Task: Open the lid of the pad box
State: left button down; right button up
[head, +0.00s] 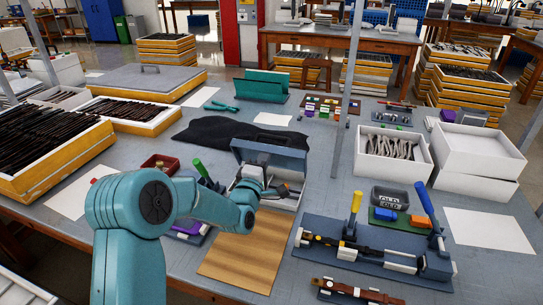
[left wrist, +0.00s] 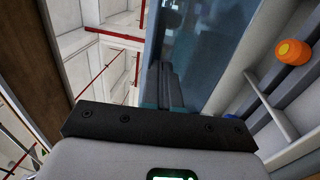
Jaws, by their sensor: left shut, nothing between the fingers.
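The pad box (head: 284,203) is a pale box in the middle of the bench. Its blue-grey lid (head: 285,158) stands raised and tilted at the back of the box. My left gripper (head: 281,190) is shut and empty, over the front part of the box and partly hiding the inside. I cannot tell whether it touches the box. In the left wrist view its shut fingers (left wrist: 166,86) lie against a view of a blue-grey panel and pale walls with red lines. My right gripper is not in view.
A wooden board (head: 245,250) lies in front of the box. A blue fixture (head: 380,262) with yellow and blue handles stands to the right. A black cloth (head: 225,130) lies behind the box. White boxes (head: 393,168) stand at the right, and trays of frames (head: 45,150) at the left.

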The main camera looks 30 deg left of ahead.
aim_at(270, 147)
pick_arm(q)
jog(key=shift+b+x, duration=0.75)
jog(key=shift+x, duration=1.6)
dwell(2.1)
jog(key=shift+s+d+f+b, duration=0.1)
jog(key=shift+s+f+b, duration=0.1)
jog(key=shift+s+b, duration=0.3)
jog(key=b+v, duration=0.2)
jog(key=v, duration=0.2)
jog(key=shift+r+b, duration=0.1)
jog(key=shift+b, duration=0.3)
